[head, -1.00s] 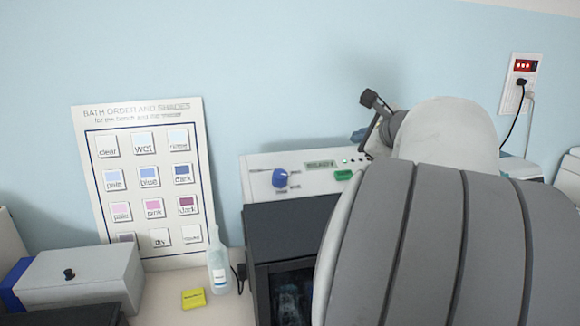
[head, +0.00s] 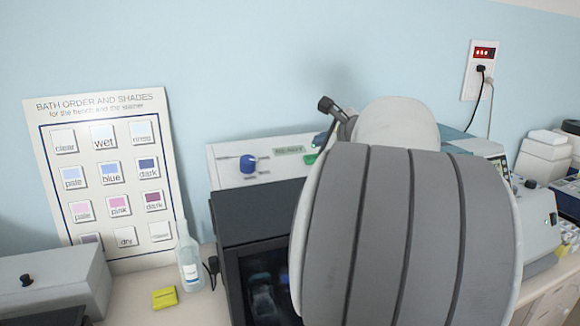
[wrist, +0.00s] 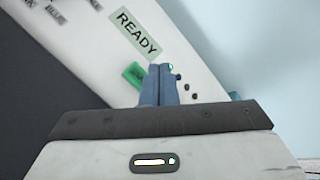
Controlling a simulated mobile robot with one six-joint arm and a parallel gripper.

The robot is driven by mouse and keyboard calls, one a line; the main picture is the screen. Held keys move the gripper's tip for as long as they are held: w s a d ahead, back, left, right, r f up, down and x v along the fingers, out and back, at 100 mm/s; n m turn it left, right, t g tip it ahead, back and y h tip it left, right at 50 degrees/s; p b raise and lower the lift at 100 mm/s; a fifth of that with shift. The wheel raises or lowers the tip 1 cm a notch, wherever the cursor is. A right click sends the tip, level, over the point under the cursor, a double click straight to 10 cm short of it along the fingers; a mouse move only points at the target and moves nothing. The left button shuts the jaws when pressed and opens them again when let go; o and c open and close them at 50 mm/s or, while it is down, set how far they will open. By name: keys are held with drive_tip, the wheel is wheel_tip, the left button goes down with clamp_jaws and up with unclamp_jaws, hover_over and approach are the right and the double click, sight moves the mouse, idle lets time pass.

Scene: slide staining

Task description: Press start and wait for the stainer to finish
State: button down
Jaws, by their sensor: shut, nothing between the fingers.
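The stainer (head: 262,214) is a dark box with a pale control panel (head: 222,168) behind its top, partly hidden by my arm. The panel carries a blue knob (head: 248,164), a small label display (head: 289,150) and a green button (head: 310,158). In the wrist view the display (wrist: 136,34) reads READY. The green button (wrist: 133,75) lies just left of my gripper (wrist: 161,68), whose blue fingers are shut together with nothing between them.
A bath-order chart (head: 108,180) leans on the wall at left. A clear bottle (head: 189,262) and a yellow pad (head: 165,297) stand left of the stainer. A grey box (head: 55,285) is at far left. Other instruments (head: 525,215) crowd the right. A wall outlet (head: 479,72) has cords.

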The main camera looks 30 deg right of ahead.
drive_tip(key=shift+w+d+f+b, duration=0.1)
drive_tip(key=shift+w+f+b, duration=0.2)
drive_tip(key=shift+f, duration=0.25)
drive_tip(key=shift+w+f+b, duration=0.15)
drive_tip(key=shift+f+b, duration=0.1)
drive_tip(key=shift+f, duration=0.3)
idle(0.4)
idle(0.8)
drive_tip(key=shift+w+f+b, duration=0.15)
drive_tip(key=shift+f+b, duration=0.25)
